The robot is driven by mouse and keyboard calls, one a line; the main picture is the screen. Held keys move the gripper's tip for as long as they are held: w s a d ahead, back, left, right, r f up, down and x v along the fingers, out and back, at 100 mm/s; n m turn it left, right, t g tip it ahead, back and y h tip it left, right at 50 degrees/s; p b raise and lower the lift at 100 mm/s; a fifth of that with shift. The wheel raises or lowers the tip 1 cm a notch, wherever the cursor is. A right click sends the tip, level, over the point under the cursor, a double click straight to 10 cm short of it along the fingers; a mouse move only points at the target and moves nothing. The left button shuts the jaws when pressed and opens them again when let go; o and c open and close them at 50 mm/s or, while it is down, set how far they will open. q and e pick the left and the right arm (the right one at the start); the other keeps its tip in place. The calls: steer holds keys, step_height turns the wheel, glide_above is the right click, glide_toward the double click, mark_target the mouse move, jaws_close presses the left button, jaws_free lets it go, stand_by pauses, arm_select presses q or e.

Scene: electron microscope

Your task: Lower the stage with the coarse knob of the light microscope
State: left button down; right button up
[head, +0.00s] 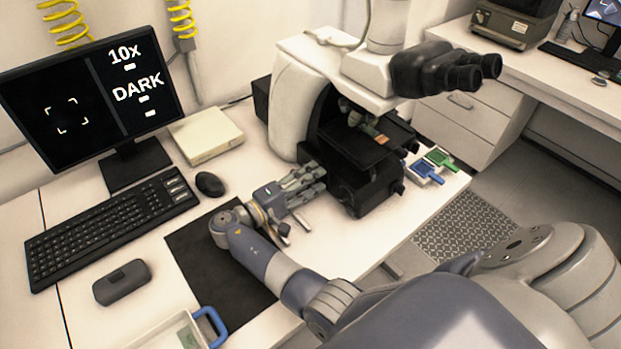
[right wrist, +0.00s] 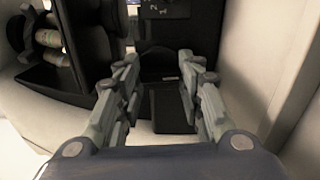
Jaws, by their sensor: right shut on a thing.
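The light microscope (head: 294,101) stands on the white bench, with a white body, black eyepieces and a black lower frame. Its stage (head: 396,150) is dark and carries a small slide with an orange patch (head: 381,139). My right gripper (head: 320,171) reaches the lower left side of the microscope. In the right wrist view its two grey fingers (right wrist: 166,68) are shut on the dark coarse knob (right wrist: 158,61) at the microscope's side. The knob is mostly hidden by the fingers in the head view. My left gripper is not in view.
The monitor (head: 95,88) reads 10x and DARK. A keyboard (head: 103,224), mouse (head: 210,184) and black mat (head: 215,262) lie to the left. Green and blue slide holders (head: 428,169) lie right of the microscope. A blue-handled tray (head: 165,334) stands at the front.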

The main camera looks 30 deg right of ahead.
steer(key=shift+d+r+n+p, duration=0.15)
steer(key=shift+n+p, duration=0.15)
steer(key=shift+n, duration=0.3)
steer(key=n+p, duration=0.2)
steer(key=n, duration=0.3)
steer(key=shift+r+p, duration=0.1)
steer(key=shift+p, duration=0.25)
steer(key=n+p, duration=0.1)
steer(key=n, duration=0.1)
steer(key=shift+n, duration=0.4)
steer(key=shift+n+p, duration=0.75)
steer(key=shift+n, duration=0.85)
steer(key=o, duration=0.8)
steer(key=shift+o, duration=1.3)
steer(key=shift+d, duration=0.1)
steer(key=shift+f, duration=0.25)
